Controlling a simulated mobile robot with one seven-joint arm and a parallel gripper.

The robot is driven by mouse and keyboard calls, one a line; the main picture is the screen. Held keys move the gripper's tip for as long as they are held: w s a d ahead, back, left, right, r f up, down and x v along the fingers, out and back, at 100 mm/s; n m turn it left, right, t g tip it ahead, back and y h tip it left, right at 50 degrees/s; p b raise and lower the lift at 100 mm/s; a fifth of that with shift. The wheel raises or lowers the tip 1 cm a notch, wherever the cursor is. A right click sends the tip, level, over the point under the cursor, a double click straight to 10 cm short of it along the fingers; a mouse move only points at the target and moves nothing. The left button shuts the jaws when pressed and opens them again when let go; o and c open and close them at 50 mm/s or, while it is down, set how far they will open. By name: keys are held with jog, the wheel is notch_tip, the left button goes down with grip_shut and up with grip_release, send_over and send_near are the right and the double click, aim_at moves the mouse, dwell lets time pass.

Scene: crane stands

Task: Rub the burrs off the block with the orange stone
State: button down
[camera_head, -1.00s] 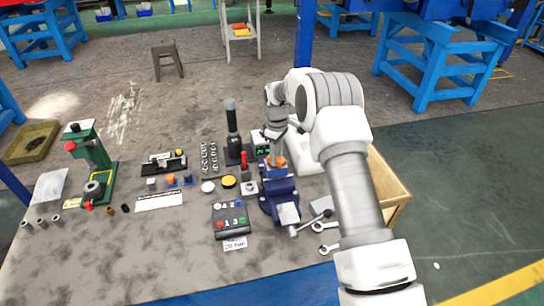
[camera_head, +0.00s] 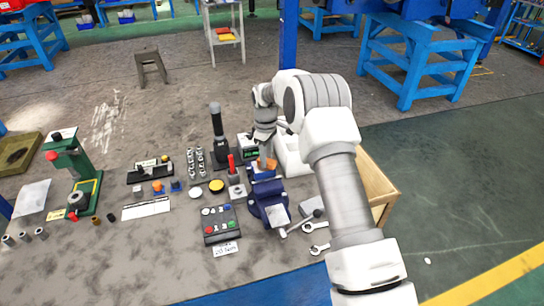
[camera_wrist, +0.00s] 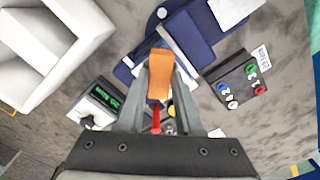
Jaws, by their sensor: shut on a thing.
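My gripper (camera_wrist: 158,88) is shut on an orange block-shaped piece (camera_wrist: 159,72), which looks like the orange stone. It also shows in the head view (camera_head: 267,164), at the upper end of the blue vise (camera_head: 262,191). In the wrist view the stone's far end lies over the vise (camera_wrist: 200,30), by its pale metal jaws. I cannot tell whether it touches anything there. A block with burrs cannot be made out, perhaps hidden under the stone. A second, smaller orange piece (camera_head: 157,187) sits on the table between a grey one and a blue one (camera_head: 176,185).
A button box (camera_head: 220,223) stands left of the vise. A red-handled tool (camera_head: 234,175), a black upright tool (camera_head: 218,135) and a green-display box (camera_head: 249,147) stand close to my gripper. A green press (camera_head: 72,172) is at far left. Wrenches (camera_head: 317,228) lie right of the vise.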

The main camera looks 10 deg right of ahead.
aim_at(253, 167)
jog(key=shift+s+a, duration=0.25)
jog(key=shift+a, duration=0.85)
jog(key=shift+s+a, duration=0.2)
jog(key=shift+a, duration=0.85)
jog(key=shift+w+a, duration=0.15)
jog(key=shift+w, duration=0.2)
jog(key=shift+w+d+b, duration=0.15)
jog(key=shift+w+d, duration=0.1)
jog(key=shift+d, duration=0.9)
jog(key=shift+w+d+b, duration=0.1)
jog(key=shift+w+d, duration=0.1)
jog(key=shift+d, duration=1)
jog(key=shift+w+d+b, duration=0.15)
jog(key=shift+w+d, duration=0.1)
jog(key=shift+d, duration=0.9)
jog(key=shift+s+a, duration=0.25)
jog(key=shift+a, duration=0.95)
jog(key=shift+s+a, duration=0.2)
jog(key=shift+a, duration=0.95)
jog(key=shift+s+a, duration=0.25)
jog(key=shift+a, duration=0.95)
jog(key=shift+r, duration=0.2)
jog(key=shift+r+p, duration=1.5)
jog(key=shift+r, duration=1.35)
jog(key=shift+r, duration=0.1)
